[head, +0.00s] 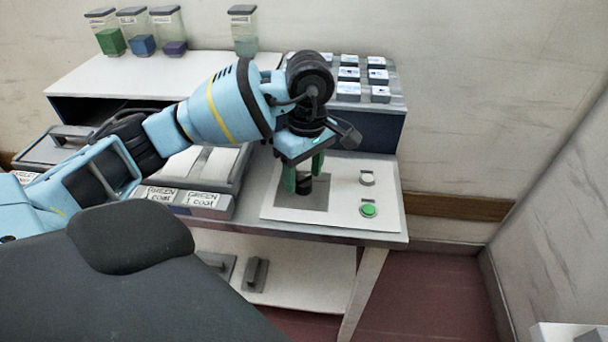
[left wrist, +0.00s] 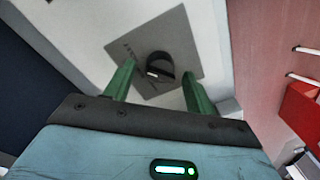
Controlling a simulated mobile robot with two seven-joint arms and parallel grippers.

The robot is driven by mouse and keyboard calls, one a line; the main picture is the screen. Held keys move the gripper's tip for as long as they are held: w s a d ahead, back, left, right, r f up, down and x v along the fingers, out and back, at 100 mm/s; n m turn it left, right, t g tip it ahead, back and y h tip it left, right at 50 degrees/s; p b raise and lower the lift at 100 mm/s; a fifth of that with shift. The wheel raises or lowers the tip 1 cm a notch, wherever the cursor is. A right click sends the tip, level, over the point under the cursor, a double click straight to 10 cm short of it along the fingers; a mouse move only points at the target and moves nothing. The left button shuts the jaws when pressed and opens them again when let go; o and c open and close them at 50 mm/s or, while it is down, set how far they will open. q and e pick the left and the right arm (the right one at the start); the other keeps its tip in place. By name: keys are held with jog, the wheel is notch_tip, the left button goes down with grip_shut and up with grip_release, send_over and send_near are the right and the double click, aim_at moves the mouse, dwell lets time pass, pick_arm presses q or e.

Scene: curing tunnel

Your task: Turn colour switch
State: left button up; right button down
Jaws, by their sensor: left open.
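The colour switch is a black round knob (left wrist: 160,66) with a pale mark, set on a grey square plate (left wrist: 184,38) on a white panel (head: 345,207). In the head view the knob (head: 304,186) is partly hidden by my gripper. My left gripper (head: 304,178) points down over the knob with its green fingers on either side. In the left wrist view the left gripper (left wrist: 155,82) is open, with the knob between and beyond the fingertips. I cannot tell whether a finger touches it. My right gripper is not in view.
A green button (head: 368,210) and a pale button (head: 367,178) sit on the panel's right side. A block of labelled white keys (head: 349,74) stands behind. Jars (head: 168,31) stand on the back shelf. Trays labelled green (head: 205,199) lie left of the panel.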

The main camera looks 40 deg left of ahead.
pick_arm(q)
jog(key=shift+f, duration=0.55)
jog(key=c, duration=0.9)
jog(key=shift+c, duration=0.2)
